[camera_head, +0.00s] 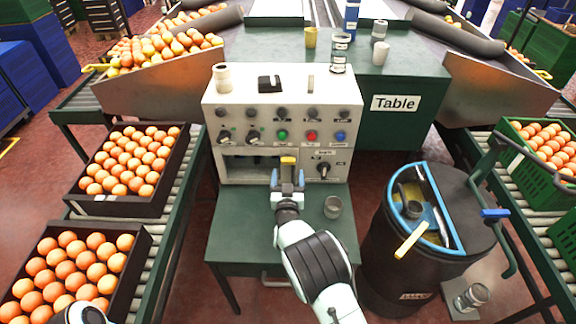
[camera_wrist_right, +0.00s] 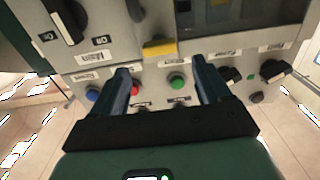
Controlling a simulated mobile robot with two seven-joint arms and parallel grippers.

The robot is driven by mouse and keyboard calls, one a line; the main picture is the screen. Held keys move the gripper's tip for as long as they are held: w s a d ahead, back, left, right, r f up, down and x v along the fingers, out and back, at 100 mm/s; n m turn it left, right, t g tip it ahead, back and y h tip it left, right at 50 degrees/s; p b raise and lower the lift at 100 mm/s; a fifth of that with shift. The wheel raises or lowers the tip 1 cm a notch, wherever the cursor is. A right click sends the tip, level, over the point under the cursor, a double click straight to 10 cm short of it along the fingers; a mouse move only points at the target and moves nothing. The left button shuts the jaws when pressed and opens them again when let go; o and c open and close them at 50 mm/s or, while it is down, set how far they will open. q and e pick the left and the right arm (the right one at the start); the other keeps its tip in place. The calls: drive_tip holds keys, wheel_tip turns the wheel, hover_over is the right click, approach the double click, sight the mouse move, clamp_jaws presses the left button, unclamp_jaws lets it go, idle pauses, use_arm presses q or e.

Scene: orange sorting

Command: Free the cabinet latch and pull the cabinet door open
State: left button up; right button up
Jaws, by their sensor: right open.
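The grey cabinet (camera_head: 335,98), a control box with knobs and coloured buttons, stands on a green table. A yellow tab (camera_head: 288,161), which looks like the latch, is on its lower front; the wrist view also shows the yellow tab (camera_wrist_right: 160,47). My right gripper (camera_head: 288,180) is open and empty in front of the panel, its blue fingers (camera_wrist_right: 163,78) pointing at it. The tab appears beyond the fingertips, between their lines; I cannot tell whether they touch. No separate door edge is clear. Only a piece of my left arm shows at the lower left.
A metal cup (camera_head: 333,206) stands on the green table (camera_head: 235,225), right of my right arm. A black bin (camera_head: 400,265) with a blue rim is further right. Orange crates (camera_head: 165,195) line the left conveyor. A beige roll (camera_head: 221,76) and a black item (camera_head: 269,82) sit atop the cabinet.

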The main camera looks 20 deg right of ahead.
sight(288, 162)
drive_tip(key=shift+x, duration=2.7)
clamp_jaws()
